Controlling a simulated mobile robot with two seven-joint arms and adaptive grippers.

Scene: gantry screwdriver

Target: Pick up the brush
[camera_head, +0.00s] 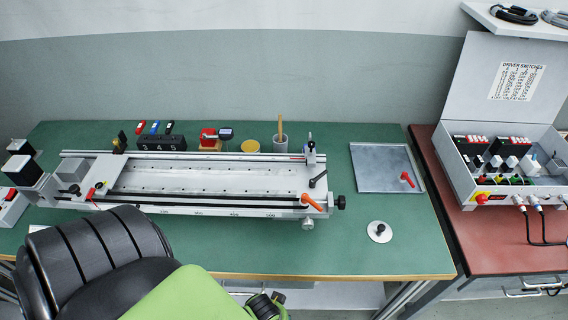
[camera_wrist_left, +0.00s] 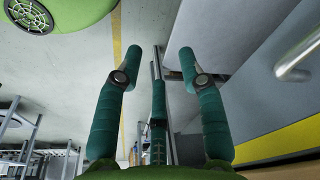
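A brush (camera_head: 281,126) appears to stand upright in a small grey cup (camera_head: 280,147) at the back of the green table, behind the gantry rail. Only its tan wooden handle shows; its lower end is hidden in the cup. My left gripper (camera_wrist_left: 161,62) is open and empty in the left wrist view, its green fingers spread apart. Neither the brush nor the cup shows in that view. In the head view neither gripper is visible.
The gantry (camera_head: 220,180) lies across the green table (camera_head: 400,240) in front of the cup. A yellow-topped round container (camera_head: 250,146) and a red block (camera_head: 208,136) stand left of the cup. A metal tray (camera_head: 385,168) lies to the right. A control case (camera_head: 500,165) stands on the red table.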

